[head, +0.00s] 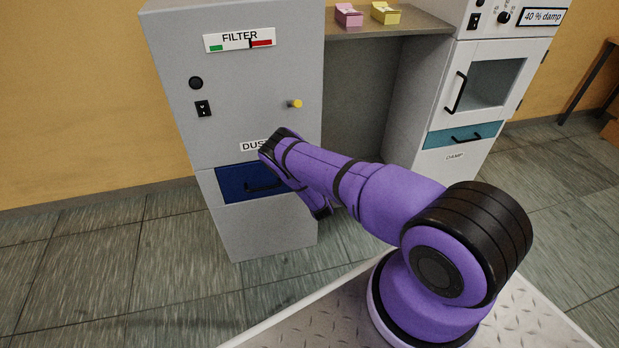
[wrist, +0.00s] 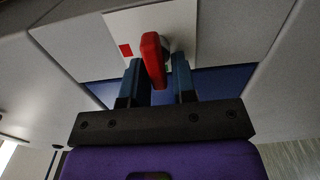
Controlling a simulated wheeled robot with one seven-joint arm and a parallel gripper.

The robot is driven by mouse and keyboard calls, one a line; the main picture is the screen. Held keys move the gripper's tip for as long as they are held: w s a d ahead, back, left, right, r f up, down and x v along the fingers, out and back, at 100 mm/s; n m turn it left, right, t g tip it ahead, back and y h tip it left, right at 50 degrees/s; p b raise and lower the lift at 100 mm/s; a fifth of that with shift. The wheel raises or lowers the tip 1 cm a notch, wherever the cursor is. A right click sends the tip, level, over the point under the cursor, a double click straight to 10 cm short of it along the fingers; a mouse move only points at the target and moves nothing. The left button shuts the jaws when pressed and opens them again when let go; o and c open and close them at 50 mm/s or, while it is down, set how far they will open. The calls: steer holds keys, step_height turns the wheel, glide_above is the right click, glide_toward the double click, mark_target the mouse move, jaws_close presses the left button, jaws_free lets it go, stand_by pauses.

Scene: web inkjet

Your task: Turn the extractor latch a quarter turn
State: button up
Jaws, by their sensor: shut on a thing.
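The red latch (wrist: 153,58) shows in the wrist view on a white plate (wrist: 185,28) that has a small red square left of the latch. The latch runs nearly up and down in that picture. My gripper (wrist: 158,76) has its two fingers on either side of the latch and is shut on it. In the head view the extractor cabinet (head: 245,80) is grey, and my arm reaches to its front by the DUST label (head: 252,146). My own arm hides the latch and the fingertips there.
A blue drawer (head: 232,185) with a dark handle is behind my arm. A yellow knob (head: 295,104) sticks out above it. The FILTER gauge (head: 240,40) has its black mark beside the red part. A white damp cabinet (head: 480,90) stands right, past a shelf with two small boxes.

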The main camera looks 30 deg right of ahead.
stand_by(0.3)
steer(key=o, duration=0.7)
steer(key=v, duration=1)
steer(key=shift+s, duration=0.4)
steer(key=shift+a, duration=0.2)
